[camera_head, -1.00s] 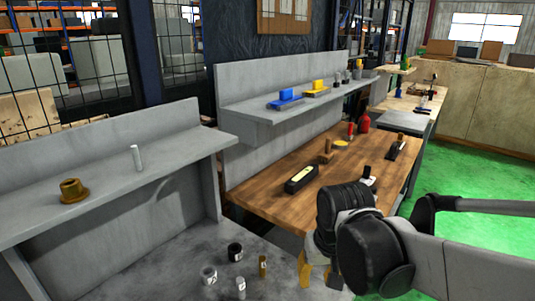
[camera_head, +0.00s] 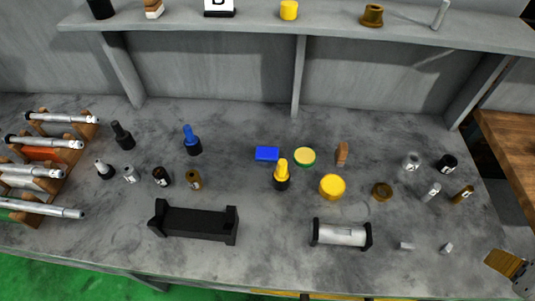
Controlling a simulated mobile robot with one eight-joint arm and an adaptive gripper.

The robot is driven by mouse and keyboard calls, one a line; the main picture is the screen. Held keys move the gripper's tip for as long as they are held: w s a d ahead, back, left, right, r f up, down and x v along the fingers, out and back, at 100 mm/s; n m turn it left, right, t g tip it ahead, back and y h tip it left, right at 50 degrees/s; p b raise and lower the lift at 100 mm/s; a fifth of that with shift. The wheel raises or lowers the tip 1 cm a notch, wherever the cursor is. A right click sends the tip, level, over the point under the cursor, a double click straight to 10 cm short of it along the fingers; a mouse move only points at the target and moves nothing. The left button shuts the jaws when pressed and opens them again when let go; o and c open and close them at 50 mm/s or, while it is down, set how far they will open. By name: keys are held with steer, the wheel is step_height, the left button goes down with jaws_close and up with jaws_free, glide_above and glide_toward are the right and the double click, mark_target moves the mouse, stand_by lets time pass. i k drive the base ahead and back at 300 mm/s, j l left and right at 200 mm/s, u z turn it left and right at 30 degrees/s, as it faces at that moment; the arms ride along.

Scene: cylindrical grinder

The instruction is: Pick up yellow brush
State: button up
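At the lower right edge, a brownish finger and grey part of my gripper (camera_head: 508,265) show, cut off by the frame. It is well to the right of the yellow-topped piece and not touching it. Whether it is open or shut is not visible.
Close to the yellow-topped piece are a blue block (camera_head: 267,153), a green-and-yellow disc (camera_head: 305,156) and a yellow cylinder (camera_head: 332,187). A black cradle (camera_head: 195,222) and a roller stand (camera_head: 341,235) lie in front. A shelf (camera_head: 330,38) runs behind. Racked rods (camera_head: 45,172) stand left.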

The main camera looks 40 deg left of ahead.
mark_target(281, 174)
steer(key=u, duration=1.85)
steer(key=l, duration=0.3)
steer(key=i+l, duration=0.15)
steer(key=l, duration=0.2)
steer(key=k+z, duration=0.05)
